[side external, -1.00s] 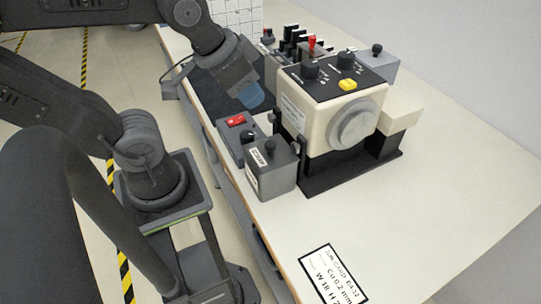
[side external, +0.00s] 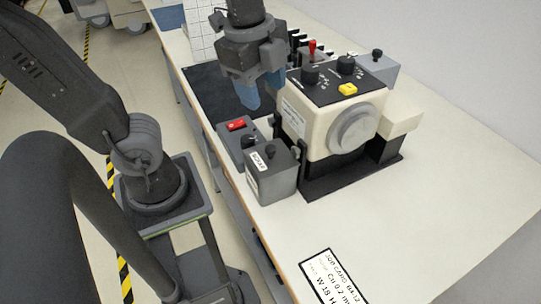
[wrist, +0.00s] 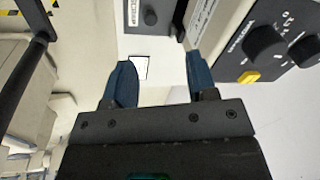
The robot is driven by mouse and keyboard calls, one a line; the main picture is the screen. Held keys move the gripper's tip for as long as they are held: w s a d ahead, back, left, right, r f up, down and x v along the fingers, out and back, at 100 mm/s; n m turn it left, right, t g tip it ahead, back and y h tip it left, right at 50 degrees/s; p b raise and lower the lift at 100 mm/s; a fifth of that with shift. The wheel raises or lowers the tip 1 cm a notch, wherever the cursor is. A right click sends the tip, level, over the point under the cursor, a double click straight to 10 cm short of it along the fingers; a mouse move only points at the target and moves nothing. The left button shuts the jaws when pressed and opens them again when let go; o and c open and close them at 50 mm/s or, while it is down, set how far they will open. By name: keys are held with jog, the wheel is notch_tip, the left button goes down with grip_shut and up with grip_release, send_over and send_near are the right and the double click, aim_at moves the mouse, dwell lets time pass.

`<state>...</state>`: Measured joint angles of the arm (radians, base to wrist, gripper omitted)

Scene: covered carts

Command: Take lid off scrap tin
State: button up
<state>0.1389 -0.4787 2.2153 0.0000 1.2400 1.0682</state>
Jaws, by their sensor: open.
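A grey box-shaped tin (side external: 272,180) with a small white label and a lid topped by a black knob (side external: 270,151) stands at the front left of the cream machine. The lid is on it. A grey box with a black knob also shows at the top of the wrist view (wrist: 150,18). A second grey box with a black knob (side external: 377,66) stands behind the machine.
The cream machine (side external: 318,125) with knobs and a yellow button stands right beside the front tin. A grey switch box (side external: 238,138) with a red switch adjoins the tin. The dark mat (side external: 205,85) is bare. The table front is clear around a job card (side external: 340,278).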

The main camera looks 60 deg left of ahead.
aim_at(271, 148)
jog(key=f+m, duration=0.2)
jog(key=f, duration=0.2)
jog(key=d+f+m+g, duration=0.1)
jog(key=f+m, duration=0.1)
jog(key=f, duration=0.2)
jog(key=f+m, duration=0.3)
jog(key=f, duration=0.1)
jog(key=shift+w+d+f+g, duration=0.2)
jog(key=shift+w+d+g, duration=0.05)
jog(key=shift+w+g, duration=0.15)
grip_shut()
dwell(0.4)
